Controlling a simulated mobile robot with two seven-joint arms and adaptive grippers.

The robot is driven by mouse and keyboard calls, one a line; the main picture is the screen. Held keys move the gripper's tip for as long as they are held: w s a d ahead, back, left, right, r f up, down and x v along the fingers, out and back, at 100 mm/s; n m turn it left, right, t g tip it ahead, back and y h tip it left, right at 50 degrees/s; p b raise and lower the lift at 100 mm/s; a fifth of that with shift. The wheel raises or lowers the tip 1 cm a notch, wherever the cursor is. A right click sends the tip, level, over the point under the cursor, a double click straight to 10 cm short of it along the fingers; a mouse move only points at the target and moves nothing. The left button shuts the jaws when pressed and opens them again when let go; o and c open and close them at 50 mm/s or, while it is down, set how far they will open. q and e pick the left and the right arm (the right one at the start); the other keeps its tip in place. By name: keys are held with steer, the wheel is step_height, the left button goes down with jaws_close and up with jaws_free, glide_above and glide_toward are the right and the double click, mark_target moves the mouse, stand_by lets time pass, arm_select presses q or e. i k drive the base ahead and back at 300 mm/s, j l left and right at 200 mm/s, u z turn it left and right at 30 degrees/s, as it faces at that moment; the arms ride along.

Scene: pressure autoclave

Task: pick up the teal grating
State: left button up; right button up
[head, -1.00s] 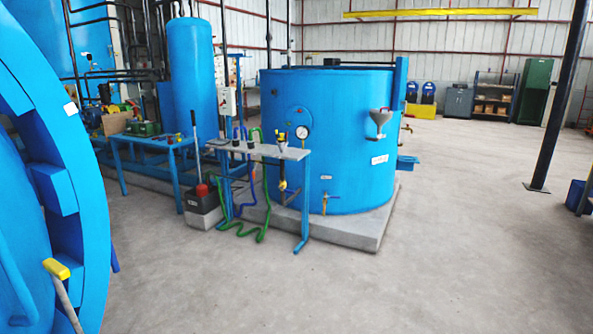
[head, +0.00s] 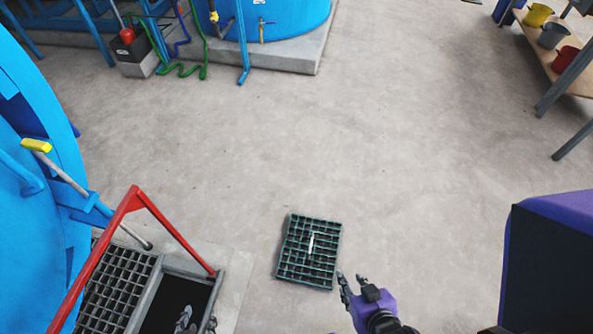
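The teal grating (head: 297,262) lies flat on the concrete floor, low in the middle of the head view. It is a dark teal rectangular grid with a small whitish bar near its centre. My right gripper (head: 351,277) is just right of its lower right corner in the picture, with its fingers apart and nothing between them. My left gripper (head: 197,321) is at the bottom edge, left of the grating and in front of a dark floor opening. Its grey fingertips are apart and the rest is cut off.
The dark opening (head: 172,303) lies left of the grating, beside a grey floor grid (head: 115,290) and a red rail (head: 172,242). A large blue vessel (head: 30,165) stands at left. A bench with pots (head: 550,55) is at upper right. The floor beyond the grating is clear.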

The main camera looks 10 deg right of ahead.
mark_target(311, 246)
steer(key=i+l+u, duration=0.2)
steer(key=l, duration=0.95)
steer(key=l+u, duration=0.2)
steer(key=l, duration=0.9)
